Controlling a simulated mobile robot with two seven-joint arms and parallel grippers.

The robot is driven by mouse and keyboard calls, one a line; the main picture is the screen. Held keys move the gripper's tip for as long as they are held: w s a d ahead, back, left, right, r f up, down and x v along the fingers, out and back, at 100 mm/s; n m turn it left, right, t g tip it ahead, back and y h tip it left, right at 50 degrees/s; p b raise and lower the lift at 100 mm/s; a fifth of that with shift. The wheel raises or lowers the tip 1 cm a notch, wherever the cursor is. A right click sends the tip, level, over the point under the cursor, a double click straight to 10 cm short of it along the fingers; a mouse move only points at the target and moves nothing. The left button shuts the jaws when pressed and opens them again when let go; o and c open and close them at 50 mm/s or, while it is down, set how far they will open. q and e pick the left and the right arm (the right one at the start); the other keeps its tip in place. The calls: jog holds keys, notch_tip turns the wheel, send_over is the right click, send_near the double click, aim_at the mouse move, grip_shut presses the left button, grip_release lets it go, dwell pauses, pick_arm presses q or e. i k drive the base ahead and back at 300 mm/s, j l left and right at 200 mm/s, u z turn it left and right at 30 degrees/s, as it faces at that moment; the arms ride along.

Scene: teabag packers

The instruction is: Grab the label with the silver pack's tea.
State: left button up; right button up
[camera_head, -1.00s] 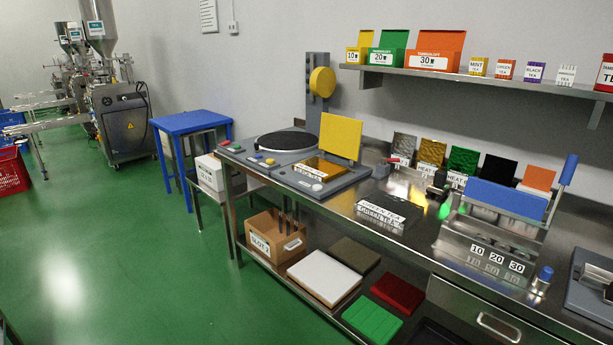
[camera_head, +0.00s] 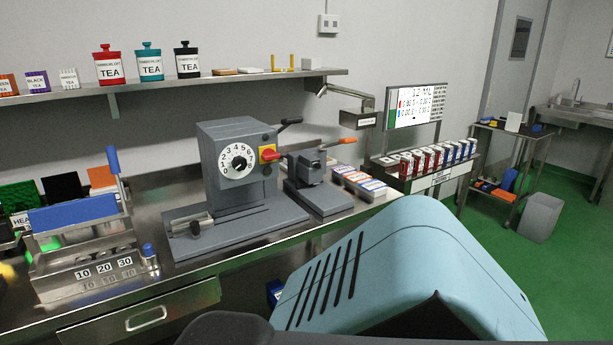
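On the wall shelf at the left stand small tea boxes: an orange one (camera_head: 8,84), a purple one marked BLACK TEA (camera_head: 37,82) and a pale white or silver one (camera_head: 68,78) whose full label is too small to read. On the bench at the far left stand a green pack (camera_head: 20,194), a black pack (camera_head: 65,187) and an orange pack (camera_head: 102,177). A partly cut-off HEAT label is near them. The silver foil pack and the loose tea labels on the bench are out of view. Neither gripper can be made out.
A sealer with a blue bar (camera_head: 75,212), a grey dial machine (camera_head: 236,165) and a smaller grey press (camera_head: 315,185) stand on the steel bench. Red, teal and black tea tins (camera_head: 150,63) stand on the shelf. Green floor (camera_head: 550,270) is open at the right.

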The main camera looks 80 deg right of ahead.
aim_at(370, 185)
jog(key=l+z, duration=0.2)
jog(key=z, duration=1.05)
jog(key=i+l+z, duration=0.15)
jog(key=l+z, duration=0.3)
jog(key=i+l+z, duration=0.25)
jog(key=z, duration=0.2)
jog(key=i+l+z, duration=0.15)
jog(key=i+l, duration=0.25)
jog(key=i+l+z, duration=0.15)
jog(key=i+l, duration=0.25)
jog(key=i, duration=0.15)
